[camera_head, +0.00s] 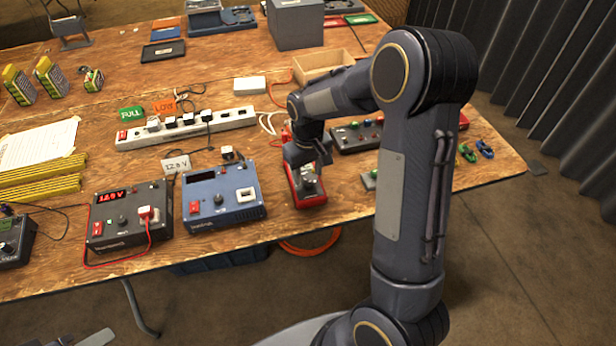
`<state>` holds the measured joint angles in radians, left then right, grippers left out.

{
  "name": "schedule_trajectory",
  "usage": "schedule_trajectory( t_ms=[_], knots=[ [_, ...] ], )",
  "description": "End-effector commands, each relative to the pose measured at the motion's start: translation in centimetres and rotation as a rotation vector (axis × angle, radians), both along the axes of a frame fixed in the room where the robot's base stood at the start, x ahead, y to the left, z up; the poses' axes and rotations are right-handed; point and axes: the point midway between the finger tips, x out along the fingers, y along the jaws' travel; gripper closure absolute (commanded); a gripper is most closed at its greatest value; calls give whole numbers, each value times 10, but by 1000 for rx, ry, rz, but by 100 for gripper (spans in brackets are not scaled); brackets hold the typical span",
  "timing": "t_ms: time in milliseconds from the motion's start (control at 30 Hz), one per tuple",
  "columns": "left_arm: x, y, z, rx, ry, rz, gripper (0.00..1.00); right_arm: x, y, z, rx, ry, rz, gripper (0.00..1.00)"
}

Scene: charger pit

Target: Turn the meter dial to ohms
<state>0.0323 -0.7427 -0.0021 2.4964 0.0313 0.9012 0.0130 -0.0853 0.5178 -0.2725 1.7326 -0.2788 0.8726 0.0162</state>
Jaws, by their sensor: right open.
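The red-cased meter (308,198) lies near the front edge of the table, right of the blue charger. A dark round dial (308,182) shows on its face; its pointer setting is too small to read. My right gripper (309,164) is open, pointing down over the upper part of the meter, close to the dial. I cannot tell whether the fingers touch the dial. The gripper and wrist hide the meter's upper part. I cannot make out my left gripper.
A blue charger (221,197) and a dark charger with a red display (129,214) stand left of the meter. A power strip (185,129) lies behind them. A dark box with knobs (355,137) stands behind right. Bare tabletop (345,203) lies just right of the meter.

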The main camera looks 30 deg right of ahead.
Motion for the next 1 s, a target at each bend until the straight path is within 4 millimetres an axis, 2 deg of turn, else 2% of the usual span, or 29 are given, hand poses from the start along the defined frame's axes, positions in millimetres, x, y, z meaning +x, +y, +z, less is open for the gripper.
schedule_trajectory(
  t_ms=[100, 300, 867, 1000],
  knots=[
    [0, 0, 1, 0, 0, 0, 64, 1, 0, 23, 0, -5, 0, 54],
    [0, 0, 1, 0, 0, 0, 64, 0, 0, 44, 0, -2, 0, 54],
    [0, 0, 1, 0, 0, 0, 64, 0, 0, 47, 0, 0, -1, 54],
    [0, 0, 2, 0, 0, 0, 64, -10, 1, 60, 29, -24, -15, 54]
  ],
)
